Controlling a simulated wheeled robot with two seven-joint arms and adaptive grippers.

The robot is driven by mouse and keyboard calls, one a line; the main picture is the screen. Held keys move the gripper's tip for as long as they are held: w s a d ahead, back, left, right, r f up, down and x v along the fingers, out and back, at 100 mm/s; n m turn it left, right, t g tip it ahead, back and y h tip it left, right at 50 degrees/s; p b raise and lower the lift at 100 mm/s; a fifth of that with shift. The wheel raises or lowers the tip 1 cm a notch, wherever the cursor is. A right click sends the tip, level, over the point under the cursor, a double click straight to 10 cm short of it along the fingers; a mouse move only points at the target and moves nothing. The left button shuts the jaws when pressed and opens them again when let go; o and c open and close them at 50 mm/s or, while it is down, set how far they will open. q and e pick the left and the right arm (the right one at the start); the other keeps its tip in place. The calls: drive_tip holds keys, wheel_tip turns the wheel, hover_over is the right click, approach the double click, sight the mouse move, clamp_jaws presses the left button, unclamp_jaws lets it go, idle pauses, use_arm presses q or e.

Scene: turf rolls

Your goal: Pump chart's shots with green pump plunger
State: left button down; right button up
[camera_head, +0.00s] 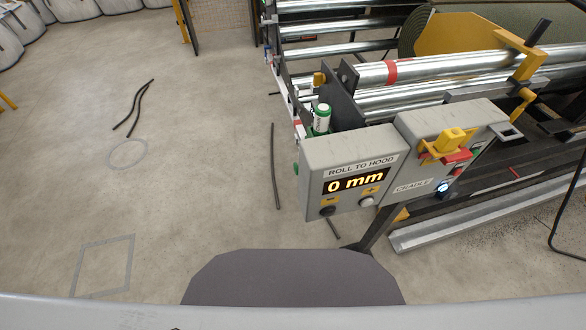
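A small upright green and white cylinder (322,117), which looks like the pump plunger, stands behind the grey control box at the machine's near left corner. Its lower part is hidden by the box. No readable chart of shots shows in this view. Neither my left gripper nor my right gripper is in view.
The grey control box (352,150) reads "ROLL TO HOOD" and "0 mm". Beside it is a box marked "CRADLE" (412,187) with a yellow and red switch (448,143). Metal rollers (430,70) lie behind. Dark strips (276,165) lie on the otherwise open floor at left.

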drive_tip(key=shift+a, duration=0.3)
clamp_jaws()
drive_tip(key=shift+d, duration=0.1)
drive_tip(key=shift+d, duration=0.5)
drive_tip(key=shift+a, duration=0.25)
